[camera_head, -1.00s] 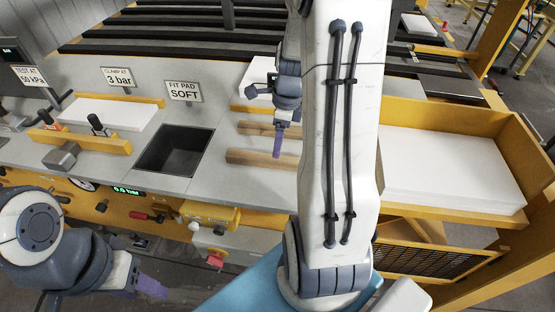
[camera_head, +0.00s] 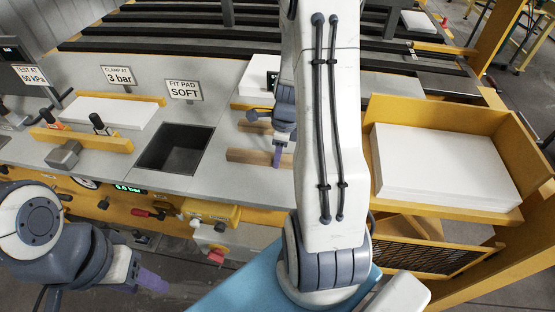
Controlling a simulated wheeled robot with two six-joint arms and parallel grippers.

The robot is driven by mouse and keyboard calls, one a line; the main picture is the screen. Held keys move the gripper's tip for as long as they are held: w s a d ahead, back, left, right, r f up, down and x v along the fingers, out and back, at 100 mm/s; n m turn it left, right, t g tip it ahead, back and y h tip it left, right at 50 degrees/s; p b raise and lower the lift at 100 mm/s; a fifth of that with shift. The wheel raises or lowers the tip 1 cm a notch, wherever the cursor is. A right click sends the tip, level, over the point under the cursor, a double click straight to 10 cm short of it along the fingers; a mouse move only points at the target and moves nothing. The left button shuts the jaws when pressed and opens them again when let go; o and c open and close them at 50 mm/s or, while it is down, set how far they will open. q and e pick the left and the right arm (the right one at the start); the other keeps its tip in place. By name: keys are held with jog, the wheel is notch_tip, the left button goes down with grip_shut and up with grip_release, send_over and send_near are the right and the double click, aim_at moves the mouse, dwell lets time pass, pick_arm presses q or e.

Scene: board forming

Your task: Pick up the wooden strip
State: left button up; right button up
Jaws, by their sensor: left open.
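A wooden strip (camera_head: 246,156) lies on the grey worktop, to the right of the dark square recess. A second wooden strip (camera_head: 252,127) lies behind it, partly hidden by my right wrist. My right gripper (camera_head: 278,157) points down at the right part of the front strip. My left gripper (camera_head: 151,280) is open and empty at the lower left, in front of the bench and away from the strips.
My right arm hides the worktop right of the strips. A yellow-framed bin (camera_head: 455,210) with a white board stack (camera_head: 443,165) stands at the right. A white board (camera_head: 112,111) lies between yellow rails at the left. The dark recess (camera_head: 175,149) is empty.

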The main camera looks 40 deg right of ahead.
grip_shut()
jog(key=shift+r, duration=0.15)
